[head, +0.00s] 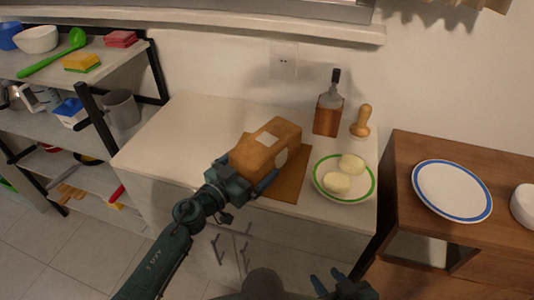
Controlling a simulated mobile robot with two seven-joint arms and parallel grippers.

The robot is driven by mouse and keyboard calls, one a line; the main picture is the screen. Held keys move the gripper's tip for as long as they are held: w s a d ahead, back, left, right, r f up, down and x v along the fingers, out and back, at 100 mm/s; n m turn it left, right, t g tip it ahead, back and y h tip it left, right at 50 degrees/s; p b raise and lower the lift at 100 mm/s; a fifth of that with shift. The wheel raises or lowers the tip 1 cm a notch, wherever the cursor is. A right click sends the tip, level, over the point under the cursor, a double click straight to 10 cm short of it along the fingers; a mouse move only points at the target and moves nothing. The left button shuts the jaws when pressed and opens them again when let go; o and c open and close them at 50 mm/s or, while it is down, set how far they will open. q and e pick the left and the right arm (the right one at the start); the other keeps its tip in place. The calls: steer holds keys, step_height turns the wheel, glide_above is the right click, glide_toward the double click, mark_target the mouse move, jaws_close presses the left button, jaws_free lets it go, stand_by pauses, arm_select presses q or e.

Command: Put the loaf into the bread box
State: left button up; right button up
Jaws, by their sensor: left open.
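The brown loaf (262,150) lies on a brown board (290,187) on the white cabinet top. It has pale patches on its top and side. My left gripper (252,170) is open at the loaf's near end, with one finger along its right side. The other finger is partly hidden, and I cannot tell whether they touch the loaf. My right gripper (330,285) is low at the bottom edge, away from the loaf, with its fingers apart. I cannot make out a bread box in this view.
A green-rimmed plate (345,195) with two pale round pieces stands right of the board. The cabinet's left part is bare. A blue-rimmed plate (451,191) is on the right-hand wooden table.

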arm_select(q)
steer(key=shift+w+d, duration=0.2)
steer(key=shift+w, duration=0.05)
steer(key=shift+c, duration=0.2)
steer(key=c, duration=0.5)
steer(key=shift+r, duration=0.1)
steer(key=c, duration=0.6)
steer(key=shift+r, duration=0.1)
